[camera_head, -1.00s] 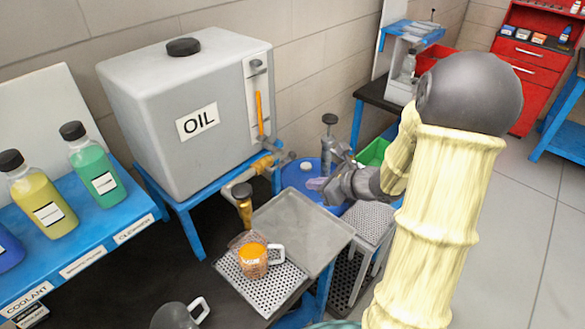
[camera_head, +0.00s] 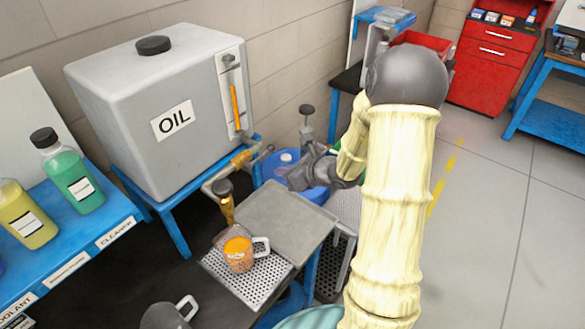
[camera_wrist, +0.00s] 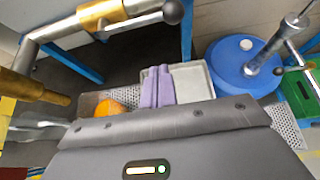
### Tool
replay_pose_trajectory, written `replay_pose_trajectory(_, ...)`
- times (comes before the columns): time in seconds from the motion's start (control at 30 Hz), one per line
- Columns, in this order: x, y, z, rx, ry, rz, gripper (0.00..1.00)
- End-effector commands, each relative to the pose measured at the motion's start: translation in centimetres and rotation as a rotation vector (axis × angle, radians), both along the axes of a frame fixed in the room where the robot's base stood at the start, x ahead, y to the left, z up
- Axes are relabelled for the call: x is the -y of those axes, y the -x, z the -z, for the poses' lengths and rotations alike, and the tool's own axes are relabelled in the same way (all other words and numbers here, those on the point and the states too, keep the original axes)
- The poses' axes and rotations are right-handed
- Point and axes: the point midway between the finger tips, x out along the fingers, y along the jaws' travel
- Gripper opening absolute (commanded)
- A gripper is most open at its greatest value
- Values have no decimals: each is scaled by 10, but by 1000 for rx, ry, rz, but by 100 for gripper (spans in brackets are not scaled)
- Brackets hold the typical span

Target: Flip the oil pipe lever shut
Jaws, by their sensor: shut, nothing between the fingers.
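The grey oil tank (camera_head: 150,110) stands on a blue stand. A pipe with a brass valve (camera_head: 240,158) runs from its lower right side to a downward brass spout (camera_head: 227,208). In the wrist view, the valve (camera_wrist: 105,14) carries a lever that ends in a dark ball knob (camera_wrist: 173,11). My gripper (camera_head: 297,180) is right of the valve in the head view, apart from the lever. Its purple fingers (camera_wrist: 157,88) are shut and empty, below the knob in the wrist view. The lever is small and hard to make out in the head view.
A mug of orange liquid (camera_head: 238,258) stands on a perforated tray (camera_head: 270,277) near the spout. A grey tray (camera_head: 285,215) lies beside it. A blue drum (camera_head: 283,165) with a hand pump (camera_head: 306,125) stands behind my gripper. Bottles (camera_head: 70,172) line the left shelf.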

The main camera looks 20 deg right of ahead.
Motion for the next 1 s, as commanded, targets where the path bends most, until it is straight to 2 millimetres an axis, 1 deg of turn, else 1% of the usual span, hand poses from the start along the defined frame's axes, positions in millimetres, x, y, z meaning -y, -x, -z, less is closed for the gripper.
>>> replay_pose_trajectory(0.03, -5, -6, 3, -3, -3, -2, 0)
replay_pose_trajectory(0.27, -22, -30, 20, -3, -2, -2, 0)
replay_pose_trajectory(0.4, -23, -34, 0, 1, 2, 0, 0)
replay_pose_trajectory(0.6, -25, -36, -16, 0, 0, 1, 0)
replay_pose_trajectory(1.0, -25, -37, -18, 0, 0, 1, 0)
